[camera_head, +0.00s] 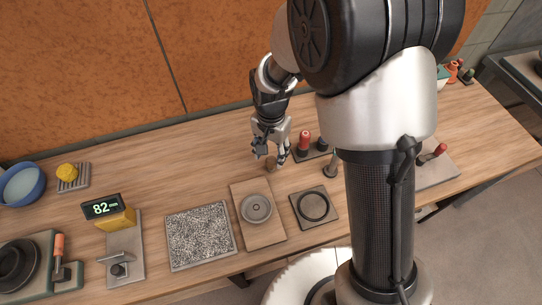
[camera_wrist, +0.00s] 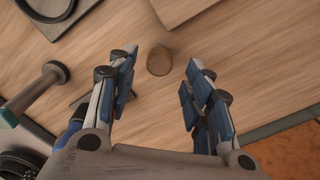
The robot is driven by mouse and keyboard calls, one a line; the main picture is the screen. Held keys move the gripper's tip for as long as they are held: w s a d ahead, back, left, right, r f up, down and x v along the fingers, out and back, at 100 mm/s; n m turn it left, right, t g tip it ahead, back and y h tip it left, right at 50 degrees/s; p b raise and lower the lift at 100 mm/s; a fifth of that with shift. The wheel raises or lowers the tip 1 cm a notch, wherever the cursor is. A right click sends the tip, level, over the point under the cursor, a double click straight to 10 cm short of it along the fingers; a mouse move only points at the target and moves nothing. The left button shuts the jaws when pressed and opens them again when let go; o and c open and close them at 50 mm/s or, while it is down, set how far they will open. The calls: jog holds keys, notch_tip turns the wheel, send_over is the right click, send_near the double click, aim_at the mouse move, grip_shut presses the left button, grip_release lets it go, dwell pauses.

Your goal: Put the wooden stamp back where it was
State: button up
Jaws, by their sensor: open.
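The wooden stamp (camera_wrist: 159,61) shows in the wrist view as a small brown round-topped piece on the table, between and slightly beyond my fingertips. In the head view the stamp (camera_head: 270,163) stands on the wood just behind the board with the grey disc, partly hidden by my fingers. My gripper (camera_head: 271,150) is open above and beside it, fingers pointing down. In the wrist view my gripper (camera_wrist: 160,66) has a finger on each side of the stamp with gaps; I see no contact.
A board with a grey disc (camera_head: 256,208) and a dark square plate with a ring (camera_head: 314,206) lie in front. A stand with red and dark pieces (camera_head: 305,141) and a grey knobbed tool (camera_head: 331,167) are close on the right. Table left of my gripper is clear.

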notch_tip(320, 180, up, 7)
jog(key=p, duration=0.2)
notch_tip(320, 180, up, 9)
jog(key=n+t, duration=0.1)
send_over(271, 160)
jog(key=s+d, duration=0.3)
jog(key=d, duration=0.1)
jog(key=s+d+r+n+t, duration=0.1)
jog(key=s+d+r, duration=0.3)
jog(key=s, duration=0.4)
jog(key=s+d+r+n+t, duration=0.2)
jog(key=s+d+r+n, duration=0.1)
jog(key=s, duration=0.5)
notch_tip(271, 160, up, 2)
jog(key=shift+s+d+n+t, duration=0.3)
jog(key=shift+d+n, duration=0.1)
jog(key=shift+d, duration=0.45)
jog(key=shift+w, duration=0.1)
jog(key=shift+c, duration=0.3)
